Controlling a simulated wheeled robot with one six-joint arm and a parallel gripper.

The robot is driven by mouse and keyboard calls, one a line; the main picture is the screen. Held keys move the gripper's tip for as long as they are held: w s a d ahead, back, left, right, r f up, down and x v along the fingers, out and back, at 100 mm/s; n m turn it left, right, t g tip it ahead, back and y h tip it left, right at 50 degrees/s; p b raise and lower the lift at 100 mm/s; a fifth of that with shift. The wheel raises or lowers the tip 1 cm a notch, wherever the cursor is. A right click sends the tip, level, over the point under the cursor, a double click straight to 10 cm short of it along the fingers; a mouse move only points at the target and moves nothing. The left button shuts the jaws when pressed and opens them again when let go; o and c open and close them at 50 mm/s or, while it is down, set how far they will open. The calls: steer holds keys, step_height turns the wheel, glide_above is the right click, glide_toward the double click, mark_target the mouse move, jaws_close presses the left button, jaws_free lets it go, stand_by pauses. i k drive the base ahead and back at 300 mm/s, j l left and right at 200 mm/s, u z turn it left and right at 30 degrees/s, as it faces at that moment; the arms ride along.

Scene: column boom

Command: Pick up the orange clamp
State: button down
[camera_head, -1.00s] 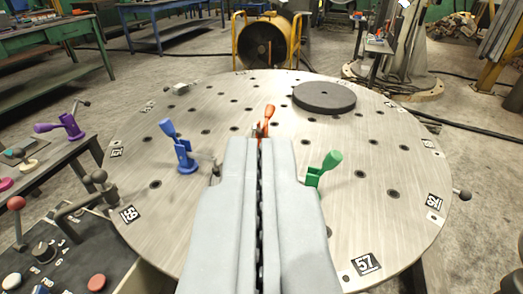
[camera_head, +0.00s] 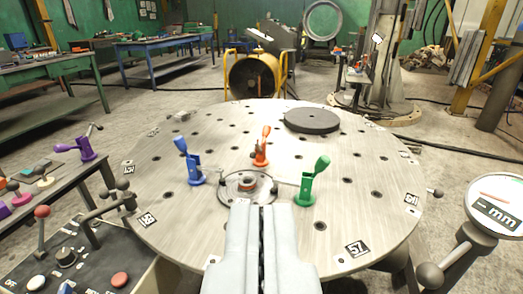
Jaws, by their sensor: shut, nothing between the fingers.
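The orange clamp (camera_head: 261,148) stands upright on the round metal table (camera_head: 200,219), just beyond its middle. My gripper (camera_head: 259,205) is shut and empty at the near side of the table. The clamp is apart from it, farther away and in line with it. A round fixture (camera_head: 245,187) with an orange-brown centre lies between my gripper and the orange clamp.
A blue clamp (camera_head: 189,162) stands left of the orange clamp and a green clamp (camera_head: 312,183) stands to its right. A dark disc (camera_head: 312,121) lies at the back right. A purple clamp (camera_head: 80,148) is on a side bench. A dial gauge (camera_head: 495,205) is at the right.

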mark_target(260, 161)
steer(key=i+u, duration=0.25)
steer(key=i, duration=0.85)
